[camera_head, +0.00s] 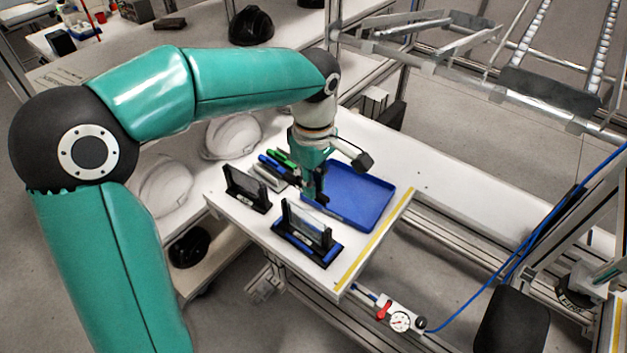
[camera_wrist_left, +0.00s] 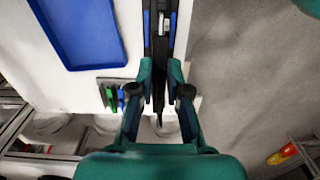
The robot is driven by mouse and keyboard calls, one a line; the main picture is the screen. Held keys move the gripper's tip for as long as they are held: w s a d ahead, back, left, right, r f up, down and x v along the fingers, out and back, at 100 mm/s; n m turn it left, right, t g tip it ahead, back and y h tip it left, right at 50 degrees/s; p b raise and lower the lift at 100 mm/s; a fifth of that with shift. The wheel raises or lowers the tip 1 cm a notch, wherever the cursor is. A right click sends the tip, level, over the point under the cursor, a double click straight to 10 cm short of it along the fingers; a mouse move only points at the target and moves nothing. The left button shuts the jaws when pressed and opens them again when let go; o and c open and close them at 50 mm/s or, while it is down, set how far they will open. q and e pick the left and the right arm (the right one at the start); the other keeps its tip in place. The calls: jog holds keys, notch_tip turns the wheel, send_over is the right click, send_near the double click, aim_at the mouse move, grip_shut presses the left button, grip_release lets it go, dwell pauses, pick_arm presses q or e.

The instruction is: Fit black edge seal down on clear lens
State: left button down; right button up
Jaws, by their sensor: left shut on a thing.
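My left gripper (camera_head: 318,197) points down over the white bench, between the blue tray and the front black stand (camera_head: 303,243). In the left wrist view its fingers (camera_wrist_left: 161,75) are shut on a thin black strip, which looks like the black edge seal (camera_wrist_left: 159,92). A clear lens (camera_head: 307,224) stands upright in the front stand, dark along its edges. In the wrist view the stand's black and blue top (camera_wrist_left: 160,20) lies in line with the strip. I cannot tell whether strip and lens touch. My right gripper is not in view.
A second black stand with a clear panel (camera_head: 247,187) is at the bench's left. The blue tray (camera_head: 372,207) lies right of my gripper. Green and blue tools (camera_head: 281,162) lie behind. White helmet shells (camera_head: 232,138) are on a lower shelf. Yellow tape (camera_head: 372,243) marks the bench's right edge.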

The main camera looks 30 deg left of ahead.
pick_arm(q)
jog(key=b, duration=0.4)
send_over(313, 216)
jog(key=shift+w+f, duration=0.1)
jog(key=shift+f, duration=2.55)
jog(key=shift+f+b, duration=0.9)
jog(key=shift+f, duration=0.35)
jog(key=c, duration=1.1)
grip_release()
jog(key=shift+r, duration=0.1)
notch_tip(313, 216, up, 12)
jog(key=shift+f, duration=0.1)
